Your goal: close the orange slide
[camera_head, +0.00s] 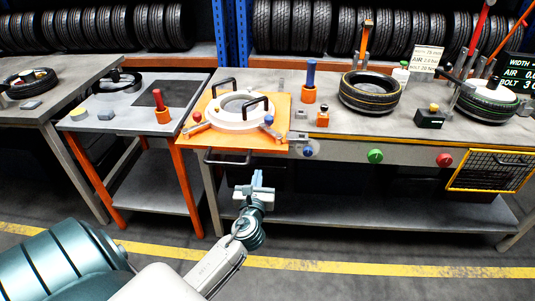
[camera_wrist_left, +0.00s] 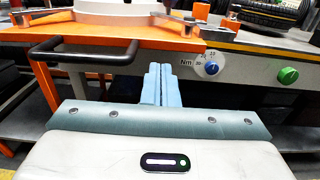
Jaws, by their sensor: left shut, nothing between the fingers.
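The orange slide (camera_head: 255,140) is a flat plate at the left end of the long workbench, jutting out past its front edge. It carries a white ring (camera_head: 230,121) with two black handles on top. A black pull handle (camera_head: 228,160) hangs at its front edge. In the left wrist view the slide (camera_wrist_left: 100,39) spans the upper left, with its pull handle (camera_wrist_left: 85,50) below. My left gripper (camera_head: 258,178) is shut and empty, in front of the bench, below and right of the pull handle. Its fingers (camera_wrist_left: 160,75) point toward the bench front, apart from the handle. My right gripper is not in view.
A torque dial (camera_head: 308,151), a green button (camera_head: 375,156) and a red button (camera_head: 444,160) sit on the bench front. A yellow mesh cage (camera_head: 490,170) is at the right. A side table (camera_head: 130,122) stands left. The floor before the bench is clear.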

